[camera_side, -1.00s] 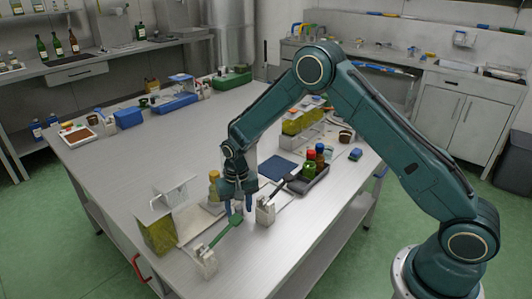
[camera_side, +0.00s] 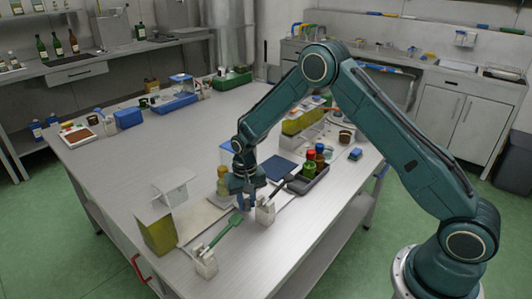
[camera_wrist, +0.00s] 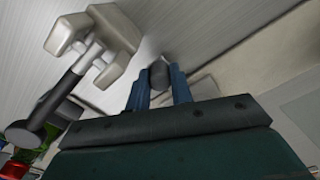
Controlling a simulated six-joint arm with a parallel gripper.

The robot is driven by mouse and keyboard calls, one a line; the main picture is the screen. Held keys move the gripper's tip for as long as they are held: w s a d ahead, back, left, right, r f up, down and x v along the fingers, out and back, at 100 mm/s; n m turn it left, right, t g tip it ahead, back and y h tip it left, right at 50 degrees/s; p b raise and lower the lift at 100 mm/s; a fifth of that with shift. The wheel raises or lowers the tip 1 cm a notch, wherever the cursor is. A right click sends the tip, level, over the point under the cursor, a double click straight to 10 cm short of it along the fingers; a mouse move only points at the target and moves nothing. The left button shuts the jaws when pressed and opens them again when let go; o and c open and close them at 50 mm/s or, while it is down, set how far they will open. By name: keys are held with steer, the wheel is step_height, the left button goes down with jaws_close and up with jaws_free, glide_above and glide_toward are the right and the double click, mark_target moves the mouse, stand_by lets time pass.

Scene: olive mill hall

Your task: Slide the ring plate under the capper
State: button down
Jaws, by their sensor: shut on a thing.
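My gripper (camera_side: 246,206) is low over the table. In the wrist view its blue fingers (camera_wrist: 158,88) are shut on a dark grey rounded knob (camera_wrist: 158,74). I take the knob to be the ring plate's handle; the plate itself is mostly hidden behind the fingers. I cannot tell for sure which thing is the capper. A pale block with a dark lever (camera_side: 265,211) stands close to the right of my gripper; it also shows in the wrist view (camera_wrist: 100,45).
A green lever on a white block (camera_side: 206,264) lies in front. A dark tray with capped bottles (camera_side: 308,183) and a blue mat (camera_side: 277,167) are right.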

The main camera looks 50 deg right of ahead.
steer(key=d, duration=0.9)
steer(key=shift+w+d, duration=0.1)
steer(key=shift+d, duration=0.05)
steer(key=c, duration=1.3)
jaws_free()
steer(key=shift+d, duration=0.1)
steer(key=shift+o, duration=0.3)
steer(key=shift+r, duration=0.1)
steer(key=shift+r, duration=0.2)
step_height(320, 180, up, 13)
steer(key=shift+r, duration=0.15)
